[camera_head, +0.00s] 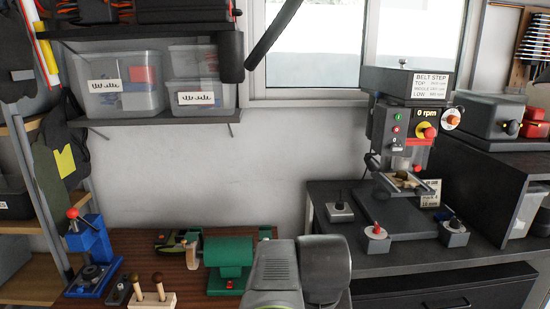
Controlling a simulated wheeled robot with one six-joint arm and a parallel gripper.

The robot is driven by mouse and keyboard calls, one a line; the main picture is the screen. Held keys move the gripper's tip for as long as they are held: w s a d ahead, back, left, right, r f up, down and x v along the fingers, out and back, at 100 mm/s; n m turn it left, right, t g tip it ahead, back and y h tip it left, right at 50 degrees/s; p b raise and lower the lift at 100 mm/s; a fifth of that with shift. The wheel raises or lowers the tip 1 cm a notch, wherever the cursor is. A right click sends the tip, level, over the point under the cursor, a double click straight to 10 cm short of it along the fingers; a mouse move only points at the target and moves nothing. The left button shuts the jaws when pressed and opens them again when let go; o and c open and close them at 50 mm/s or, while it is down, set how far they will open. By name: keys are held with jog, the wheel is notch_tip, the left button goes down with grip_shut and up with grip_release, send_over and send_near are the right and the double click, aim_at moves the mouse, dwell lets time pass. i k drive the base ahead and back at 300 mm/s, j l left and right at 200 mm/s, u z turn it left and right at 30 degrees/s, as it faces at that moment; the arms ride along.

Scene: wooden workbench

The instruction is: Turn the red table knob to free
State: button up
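A small red knob (376,228) stands on a light round dial on top of a grey block, at the front left of the drill press base on the dark bench. I take it to be the red table knob; its pointer and any "free" label are too small to read. The drill press (411,90) stands behind it, with a "0 rpm" display and a red knob on its head. Grey links of my arm rise at the bottom middle, left of and nearer than the red knob. My gripper's fingers do not show.
A similar grey block with a dark knob (453,224) sits right of the red knob, and a block with an upright lever (340,206) sits behind left. A green machine (228,262) and a blue press (90,240) stand on the wooden bench. Shelf bins (122,98) hang above.

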aim_at(376, 230)
jog(key=k+l+u, duration=0.15)
jog(key=i+l+u, duration=0.1)
jog(key=l+u, duration=0.4)
jog(key=l, duration=1.15)
